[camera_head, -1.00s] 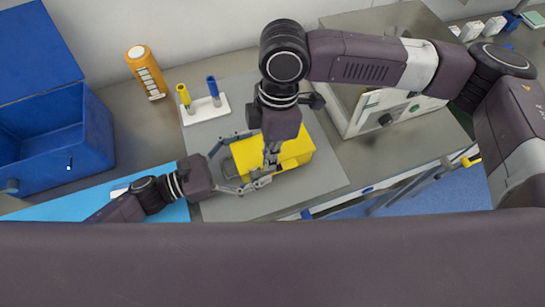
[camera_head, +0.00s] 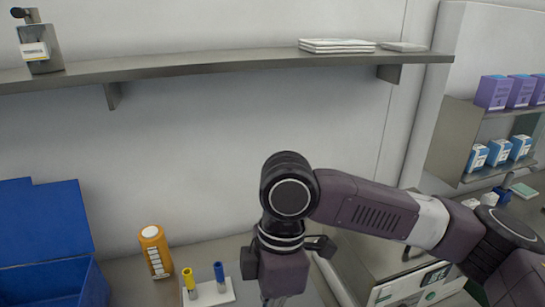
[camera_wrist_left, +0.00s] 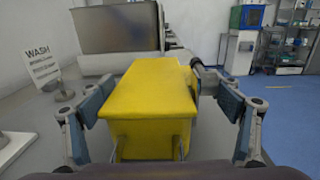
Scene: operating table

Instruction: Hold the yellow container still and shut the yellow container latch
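The yellow container (camera_wrist_left: 150,105) shows in the left wrist view, its yellow top looking closed. The container and left gripper are outside the head view.
A blue box (camera_head: 60,283) with a raised lid, an orange bottle (camera_head: 155,252) and a white rack (camera_head: 210,292) with yellow and blue tubes stand at the lower left. A wall shelf (camera_head: 230,64) runs above. A WASH sign (camera_wrist_left: 42,65) stands left of the container.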

